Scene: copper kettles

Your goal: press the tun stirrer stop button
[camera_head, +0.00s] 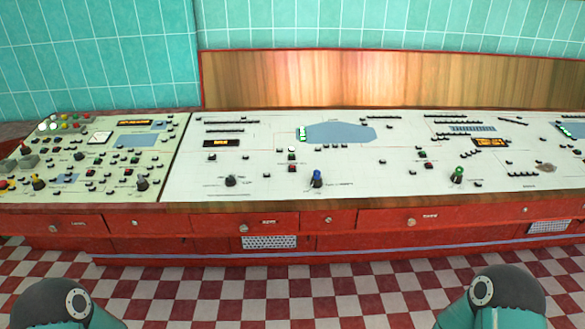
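A long pale control panel (240,185) runs across the camera_head view, covered in small buttons and knobs. Small red buttons show at the centre (292,169), right of centre (429,165) and on the left section (128,172). The labels are too small to read, so I cannot tell which one is the tun stirrer stop button. A white button (292,150) sits just above the central red one. Only rounded grey and teal links of my two arms show at the bottom corners, well short of the panel. Neither gripper is in view.
Knobs stand up from the panel: black (231,181), blue (317,178) and green (457,174). Red drawers (370,222) with round pulls form the console front. A wooden backboard (400,80) rises behind. The checkered floor (300,290) before the console is clear.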

